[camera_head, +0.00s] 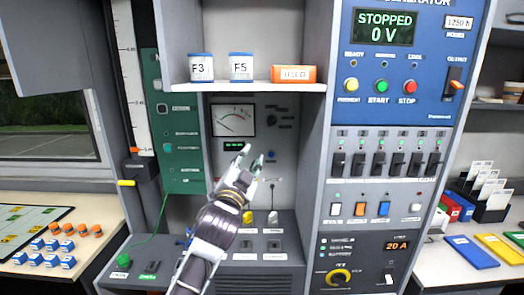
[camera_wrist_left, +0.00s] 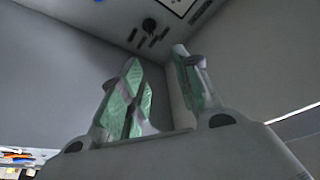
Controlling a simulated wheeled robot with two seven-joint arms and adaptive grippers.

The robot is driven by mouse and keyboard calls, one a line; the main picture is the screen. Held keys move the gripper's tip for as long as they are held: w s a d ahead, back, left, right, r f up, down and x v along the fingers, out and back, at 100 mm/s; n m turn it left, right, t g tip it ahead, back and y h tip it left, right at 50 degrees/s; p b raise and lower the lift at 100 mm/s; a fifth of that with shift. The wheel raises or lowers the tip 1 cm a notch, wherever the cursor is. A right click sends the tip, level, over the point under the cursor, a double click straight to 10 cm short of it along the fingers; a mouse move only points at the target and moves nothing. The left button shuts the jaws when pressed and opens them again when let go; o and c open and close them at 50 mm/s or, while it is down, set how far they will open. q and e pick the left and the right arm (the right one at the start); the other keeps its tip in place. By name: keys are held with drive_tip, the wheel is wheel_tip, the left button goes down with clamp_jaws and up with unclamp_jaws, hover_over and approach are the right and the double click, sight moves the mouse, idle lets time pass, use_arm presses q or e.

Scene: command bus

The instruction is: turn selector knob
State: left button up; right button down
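My left gripper (camera_head: 249,158) reaches up in front of the grey meter panel (camera_head: 288,150). Its two green-padded fingers are apart with nothing between them. A yellow rotary knob (camera_head: 340,277) is low on the right-hand panel. I cannot tell which one is the selector. My right gripper is not in view.
A shelf (camera_head: 250,87) with jars and an orange box overhangs the meter panel. A blue generator panel (camera_head: 395,70) reads STOPPED, 0 V. Rows of black switches (camera_head: 377,163) sit below it. A green cable (camera_head: 152,240) hangs at left.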

use_arm(q)
drive_tip(key=s+a+f+n+g+y, duration=0.1)
drive_tip(key=s+a+f+n+g, duration=0.2)
drive_tip(key=f, duration=0.6)
drive_tip(key=s+a+f+n+g+y, duration=0.1)
drive_tip(key=s+a+f+g+y, duration=0.2)
drive_tip(key=f, duration=0.7)
drive_tip(key=s+a+f+n+g, duration=0.25)
drive_tip(key=a+f, duration=0.25)
drive_tip(key=f, duration=0.4)
drive_tip(key=s+a+f+n+g, duration=0.1)
drive_tip(key=s+a+f+g, duration=0.2)
drive_tip(key=s+f, duration=0.35)
drive_tip(key=s+a+f+n+g+y, duration=0.1)
drive_tip(key=s+a+f+g, duration=0.2)
drive_tip(key=s, duration=0.7)
drive_tip(key=s+a+f+n+g, duration=0.1)
drive_tip(key=s+a+f+g, duration=0.15)
drive_tip(key=s+f, duration=0.5)
wheel_tip(320, 180, down, 33)
drive_tip(key=s+g, duration=0.1)
drive_tip(key=s, duration=0.2)
drive_tip(key=s+a+f, duration=0.2)
drive_tip(key=s+f, duration=0.7)
drive_tip(key=s, duration=0.1)
drive_tip(key=s+a+f+g, duration=0.1)
drive_tip(key=s+a+f, duration=0.2)
drive_tip(key=s+f, duration=0.7)
drive_tip(key=shift+s+m, duration=0.45)
drive_tip(key=shift+s, duration=0.2)
